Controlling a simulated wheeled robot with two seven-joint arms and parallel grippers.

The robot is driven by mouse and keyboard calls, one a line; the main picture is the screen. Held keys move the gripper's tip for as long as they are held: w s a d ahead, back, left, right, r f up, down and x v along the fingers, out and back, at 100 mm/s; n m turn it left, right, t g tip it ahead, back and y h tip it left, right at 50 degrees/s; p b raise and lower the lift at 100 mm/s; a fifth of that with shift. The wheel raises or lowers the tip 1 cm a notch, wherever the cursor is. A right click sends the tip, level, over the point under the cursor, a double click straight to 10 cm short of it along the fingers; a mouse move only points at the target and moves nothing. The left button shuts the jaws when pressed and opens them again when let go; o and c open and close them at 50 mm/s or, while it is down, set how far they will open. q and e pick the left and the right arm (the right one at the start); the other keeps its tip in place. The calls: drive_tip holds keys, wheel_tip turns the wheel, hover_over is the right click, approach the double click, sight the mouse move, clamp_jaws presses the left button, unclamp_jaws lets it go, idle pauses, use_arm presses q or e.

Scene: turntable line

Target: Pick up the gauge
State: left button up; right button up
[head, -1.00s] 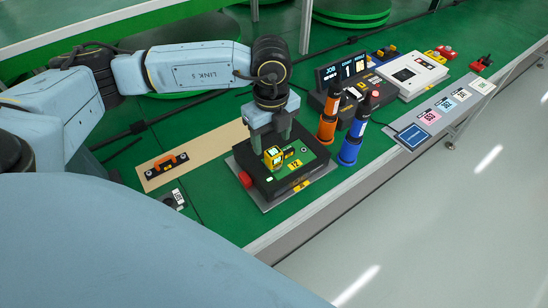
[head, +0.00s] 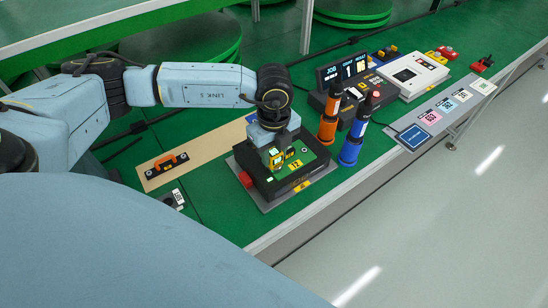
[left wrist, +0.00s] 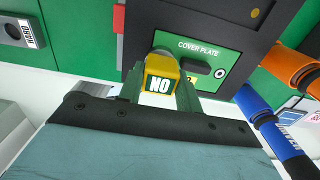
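The gauge (head: 276,160) is a small yellow block with a pale top, standing on the green-topped black cover plate box (head: 262,183). In the left wrist view the gauge (left wrist: 161,76) shows a green "NO" label. My left gripper (head: 278,156) is lowered over it, one finger on each side, and hides part of it in the head view. In the left wrist view the left gripper (left wrist: 160,88) looks open around the gauge, with its fingers very close to the sides; contact cannot be made out. My right gripper is not in view.
Orange (head: 328,122) and blue (head: 352,140) cylindrical tools stand just right of the box. A red knob (head: 246,180) is on its left side. A tan strip with an orange-black tool (head: 166,163) lies to the left. A display unit (head: 343,72) and a white box (head: 412,73) stand behind.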

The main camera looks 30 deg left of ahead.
use_arm(q)
drive_tip(key=c, duration=0.4)
